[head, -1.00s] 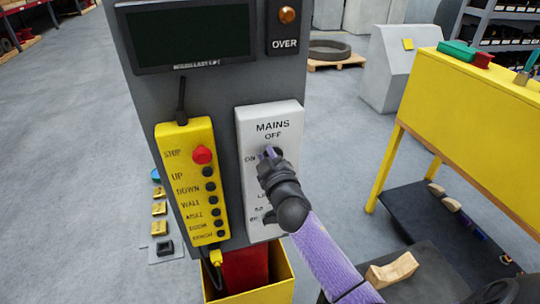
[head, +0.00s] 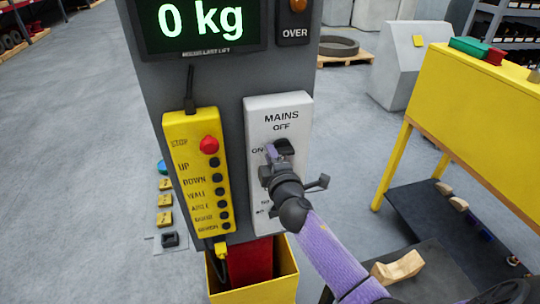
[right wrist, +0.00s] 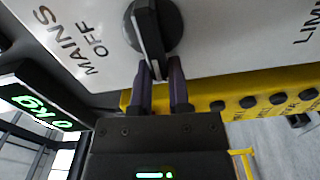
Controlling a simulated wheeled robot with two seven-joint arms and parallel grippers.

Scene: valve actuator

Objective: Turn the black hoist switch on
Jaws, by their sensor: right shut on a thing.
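The black rotary switch (head: 284,146) sits on the white MAINS panel (head: 291,107), beside the OFF and ON labels. My right gripper (head: 270,153) reaches it from below and partly hides it. In the right wrist view, the black knob (right wrist: 153,27) has a raised handle with a pale line. The fingertips of my right gripper (right wrist: 160,70) are shut on the lower end of this handle. The display (head: 200,22) above the panel is lit and reads 0 kg in the head view. My left gripper is not in view.
A yellow control box (head: 198,172) with a red STOP button and several black buttons hangs left of the panel. A yellow bin (head: 252,289) stands below. A yellow bench (head: 470,110) is at the right. Open floor lies at the left.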

